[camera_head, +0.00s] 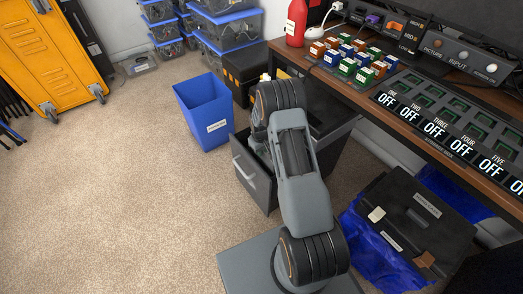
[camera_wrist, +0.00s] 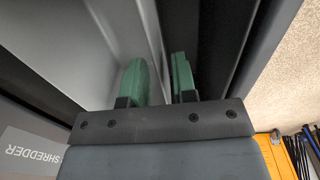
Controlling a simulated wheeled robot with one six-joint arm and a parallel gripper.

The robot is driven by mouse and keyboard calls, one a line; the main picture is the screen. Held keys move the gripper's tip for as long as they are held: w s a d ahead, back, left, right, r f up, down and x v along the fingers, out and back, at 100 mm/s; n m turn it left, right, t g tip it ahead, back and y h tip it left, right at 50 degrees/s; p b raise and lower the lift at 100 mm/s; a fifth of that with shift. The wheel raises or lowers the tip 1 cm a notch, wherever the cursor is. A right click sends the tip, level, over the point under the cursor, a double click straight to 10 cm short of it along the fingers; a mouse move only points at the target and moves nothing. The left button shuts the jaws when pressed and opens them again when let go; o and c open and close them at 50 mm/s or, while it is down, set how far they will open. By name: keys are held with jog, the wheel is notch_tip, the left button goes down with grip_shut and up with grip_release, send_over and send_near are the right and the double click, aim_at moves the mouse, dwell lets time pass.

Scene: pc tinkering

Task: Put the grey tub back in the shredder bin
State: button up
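A grey tub (camera_head: 247,170) with a handle on its front stands out from the dark shredder unit (camera_head: 335,112) beneath the desk. My arm covers much of both in the head view. My gripper (camera_wrist: 159,62) shows in the wrist view with its two green fingers close together and a narrow gap between them. A light grey wall (camera_wrist: 110,40) passes behind the left finger, and a dark band lies behind the right one. Whether the fingers press on an edge cannot be told. A SHREDDER label (camera_wrist: 32,152) is upside down at lower left. The head view hides the fingertips.
A blue bin (camera_head: 203,110) stands left of the tub. The desk (camera_head: 395,120) with colored blocks and switch panels runs along the right. A black case (camera_head: 415,215) lies on a blue bag (camera_head: 365,250) at lower right. Carpet on the left is clear.

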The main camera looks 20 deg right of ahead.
jog(key=s+a+r+m+t+p, duration=0.1)
jog(key=s+a+r+p, duration=0.2)
jog(key=r, duration=1.1)
jog(key=s+a+r+p, duration=0.1)
jog(key=s+a+r, duration=0.3)
jog(key=r, duration=0.9)
jog(key=s+a+r, duration=0.2)
jog(key=s+r, duration=0.1)
jog(key=s, duration=0.5)
jog(key=s+a+r+m+t, duration=0.1)
jog(key=s+r, duration=0.3)
jog(key=s, duration=0.4)
jog(key=shift+s+a+t+y, duration=0.25)
jog(key=shift+a+t+y, duration=0.05)
jog(key=shift+a, duration=0.1)
jog(key=shift+r, duration=0.1)
